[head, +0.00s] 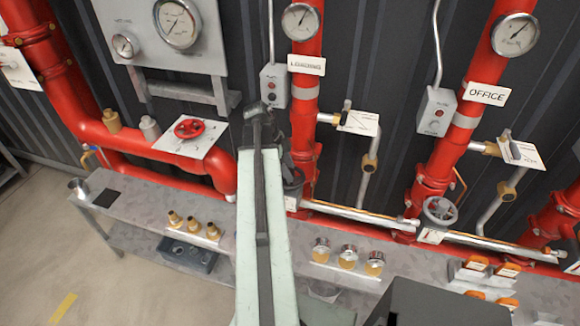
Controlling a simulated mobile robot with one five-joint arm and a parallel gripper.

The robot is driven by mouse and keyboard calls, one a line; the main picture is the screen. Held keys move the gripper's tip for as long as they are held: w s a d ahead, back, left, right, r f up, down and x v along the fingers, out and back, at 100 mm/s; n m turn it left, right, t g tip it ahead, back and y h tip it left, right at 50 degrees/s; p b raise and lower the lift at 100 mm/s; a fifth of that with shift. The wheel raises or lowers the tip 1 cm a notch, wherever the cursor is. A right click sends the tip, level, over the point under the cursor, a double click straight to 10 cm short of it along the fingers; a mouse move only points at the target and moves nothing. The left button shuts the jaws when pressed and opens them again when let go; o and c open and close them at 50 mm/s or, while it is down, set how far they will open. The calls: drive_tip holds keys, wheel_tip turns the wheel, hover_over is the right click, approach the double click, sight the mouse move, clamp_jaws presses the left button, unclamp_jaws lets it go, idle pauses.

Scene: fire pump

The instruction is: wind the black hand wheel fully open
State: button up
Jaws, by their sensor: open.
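The black hand wheel (294,181) is on the left red riser, just right of my pale arm. Its left part is hidden behind the arm, and a white plate (291,203) shows below it. My gripper (284,163) is a small dark shape at the far end of the arm, close above the wheel in the picture. It is open. The fingers blend into the dark background, so I cannot tell whether they touch the rim. The wheel's turn position cannot be read.
A grey hand wheel (440,210) is on the OFFICE riser, and a red hand wheel (189,128) is at the left. Red pipes and pressure gauges (301,21) crowd the wall. A grey bench (140,205) with brass fittings (192,224) and jars (348,257) runs below.

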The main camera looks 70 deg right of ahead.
drive_tip(key=shift+m+y, duration=0.3)
drive_tip(key=shift+m, duration=0.6)
drive_tip(key=m, duration=0.1)
drive_tip(key=m+y, duration=0.1)
drive_tip(key=m, duration=0.1)
drive_tip(key=shift+d, duration=0.25)
drive_tip(key=m+y, duration=0.1)
drive_tip(key=m, duration=0.1)
drive_tip(key=shift+m, duration=0.3)
drive_tip(key=shift+s+a+m+y, duration=0.1)
drive_tip(key=shift+a+m+y, duration=0.1)
drive_tip(key=shift+m+y, duration=0.65)
drive_tip(key=shift+m+h, duration=0.25)
drive_tip(key=shift+h, duration=0.1)
clamp_jaws()
